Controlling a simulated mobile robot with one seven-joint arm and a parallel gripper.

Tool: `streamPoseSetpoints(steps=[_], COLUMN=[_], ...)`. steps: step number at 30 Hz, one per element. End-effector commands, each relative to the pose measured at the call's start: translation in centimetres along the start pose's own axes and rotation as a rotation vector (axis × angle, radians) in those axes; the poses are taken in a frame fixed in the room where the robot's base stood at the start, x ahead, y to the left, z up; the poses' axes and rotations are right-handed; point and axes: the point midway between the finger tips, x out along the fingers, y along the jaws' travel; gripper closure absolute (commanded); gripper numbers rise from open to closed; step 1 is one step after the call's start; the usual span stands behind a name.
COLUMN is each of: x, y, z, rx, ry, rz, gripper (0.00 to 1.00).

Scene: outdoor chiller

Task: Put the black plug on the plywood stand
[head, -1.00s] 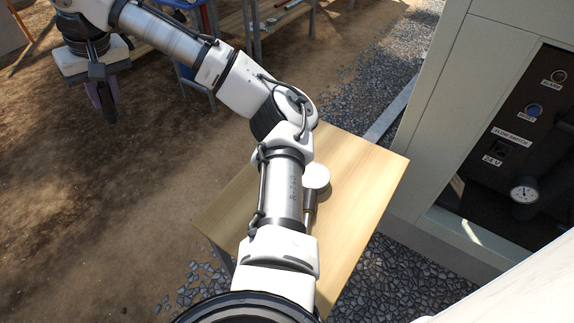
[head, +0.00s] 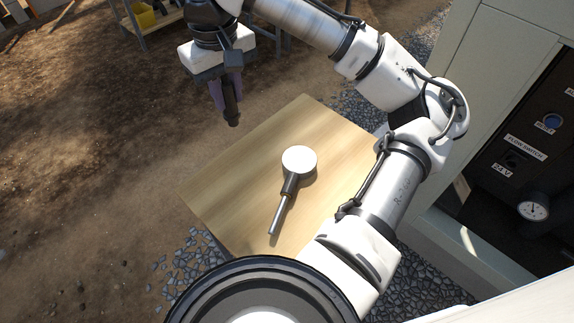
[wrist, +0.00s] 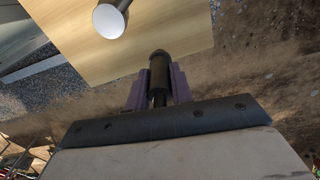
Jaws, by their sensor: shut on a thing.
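My gripper (head: 228,90) is shut on the black plug (head: 232,112), which hangs below its purple fingers. In the wrist view the black plug (wrist: 158,72) sits between the fingers of the gripper (wrist: 158,88), its rounded tip pointing away from the palm. The plywood stand (head: 240,195) is a square light-wood top to the lower right of the gripper in the head view. The plug appears just off the stand's upper left edge, over the dirt. How high it is above the stand I cannot tell.
A probe-like gauge (head: 299,160) with a white round face and metal stem lies on the middle of the stand. The chiller cabinet (head: 450,60) with its dark panel stands at the right. Bare wood is free left of the gauge and above it.

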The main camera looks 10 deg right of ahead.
Motion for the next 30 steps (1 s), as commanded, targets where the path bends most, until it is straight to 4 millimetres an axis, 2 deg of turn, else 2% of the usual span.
streamPoseSetpoints(steps=[5,19,30], x=[1.8,13.6,18.0], y=[0.0,0.0,0.0], z=[0.0,0.1,0.0], rx=[-0.001,0.001,0.002], ry=[-0.003,-0.002,-0.002], rz=[-0.004,-0.002,-0.001], gripper=[1.0,1.0,1.0])
